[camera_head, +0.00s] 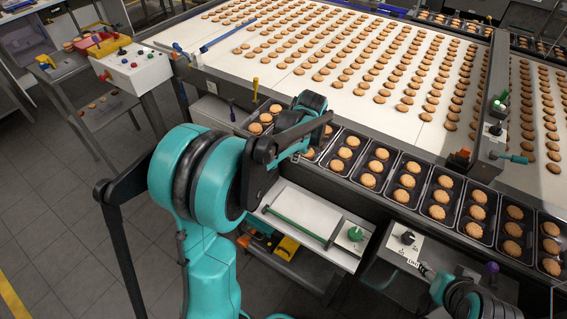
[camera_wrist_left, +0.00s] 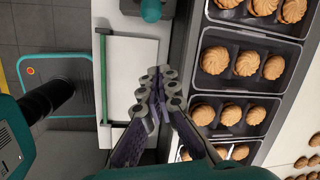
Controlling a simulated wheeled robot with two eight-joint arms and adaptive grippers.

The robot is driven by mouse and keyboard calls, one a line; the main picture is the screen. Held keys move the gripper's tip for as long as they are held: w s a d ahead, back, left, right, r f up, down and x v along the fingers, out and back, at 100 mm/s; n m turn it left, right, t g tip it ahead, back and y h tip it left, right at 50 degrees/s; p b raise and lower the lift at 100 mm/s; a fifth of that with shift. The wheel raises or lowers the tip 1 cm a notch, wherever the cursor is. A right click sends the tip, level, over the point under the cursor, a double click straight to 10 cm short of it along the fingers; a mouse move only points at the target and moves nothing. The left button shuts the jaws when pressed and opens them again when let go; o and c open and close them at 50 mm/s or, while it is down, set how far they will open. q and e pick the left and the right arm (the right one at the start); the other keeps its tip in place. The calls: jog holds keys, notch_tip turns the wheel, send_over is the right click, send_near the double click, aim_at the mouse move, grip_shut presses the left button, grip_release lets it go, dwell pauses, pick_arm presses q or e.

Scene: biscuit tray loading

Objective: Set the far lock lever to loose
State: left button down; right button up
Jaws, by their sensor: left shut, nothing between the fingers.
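A teal-handled lever (camera_head: 510,158) juts from the dark rail on the right of the belt, and a blue-handled lever (camera_head: 181,49) stands at the belt's left corner. I cannot tell which is the far lock lever, nor read its setting. My left gripper (camera_wrist_left: 160,88) is shut and empty, over the strip between a white panel (camera_wrist_left: 133,75) and the biscuit trays. In the head view its fingers are mostly hidden by my left arm. My right arm shows at the bottom right; whether its gripper is open cannot be made out.
Black trays (camera_head: 405,183) of biscuits line the belt's near edge. The white panel has a green rail, with a green knob (camera_head: 355,234) beside it. A black dial (camera_head: 407,237) and a purple knob (camera_head: 491,267) stand farther right. A control box (camera_head: 135,68) stands at left.

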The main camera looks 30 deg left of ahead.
pick_arm(q)
jog(key=b+x, duration=0.4)
jog(key=x, duration=0.7)
jog(key=a+r, duration=0.1)
jog(key=s+a+r, duration=0.1)
jog(key=a+r, duration=0.1)
jog(key=shift+s, duration=0.15)
